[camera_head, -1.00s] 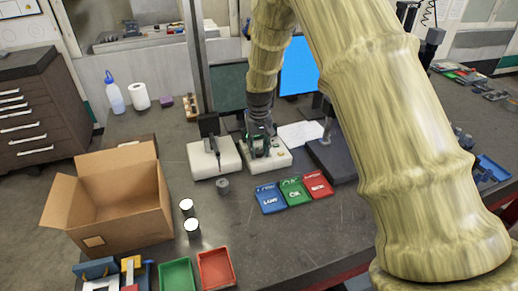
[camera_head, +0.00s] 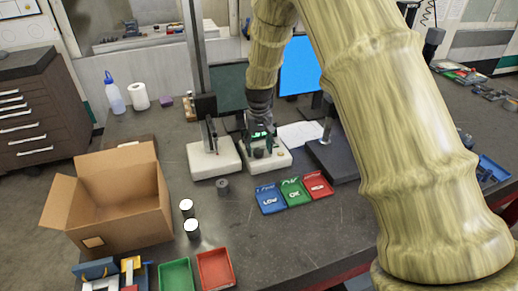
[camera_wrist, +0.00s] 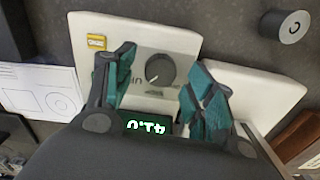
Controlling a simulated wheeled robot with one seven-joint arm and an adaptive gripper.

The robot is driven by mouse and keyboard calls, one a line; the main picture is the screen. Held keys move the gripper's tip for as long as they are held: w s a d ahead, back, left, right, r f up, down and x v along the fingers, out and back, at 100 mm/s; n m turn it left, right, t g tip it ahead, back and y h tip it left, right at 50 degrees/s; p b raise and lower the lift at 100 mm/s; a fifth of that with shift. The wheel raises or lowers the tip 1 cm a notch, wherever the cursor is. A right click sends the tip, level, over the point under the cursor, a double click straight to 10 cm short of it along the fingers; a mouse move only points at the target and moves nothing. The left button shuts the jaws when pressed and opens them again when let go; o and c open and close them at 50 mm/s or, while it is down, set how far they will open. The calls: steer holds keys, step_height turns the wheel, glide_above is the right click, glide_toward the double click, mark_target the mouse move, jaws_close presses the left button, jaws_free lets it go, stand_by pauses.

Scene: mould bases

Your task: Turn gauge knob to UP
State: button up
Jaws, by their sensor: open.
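The gauge knob (camera_wrist: 160,70) is a round dark dial with a white pointer mark, set on a grey plate of a white base (camera_wrist: 150,28). In the wrist view the mark points to the lower left, towards lettering partly hidden by a finger. My gripper (camera_wrist: 160,62) is open, with teal fingers on either side of the knob and apart from it. In the head view my gripper (camera_head: 260,134) is just above the right white base (camera_head: 280,161). A green-lit display (camera_wrist: 146,127) shows upside-down digits at the bottom of the wrist view.
A second white base (camera_head: 213,168) with a post and dark carriage (camera_head: 205,105) stands close on the left. Blue, green (camera_head: 295,192) and red trays are at the front right. A cardboard box (camera_head: 120,205) is farther left.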

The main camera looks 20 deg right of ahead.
mark_target(259, 151)
step_height(259, 151, up, 11)
stand_by(0.4)
steer(key=shift+d+f, duration=0.1)
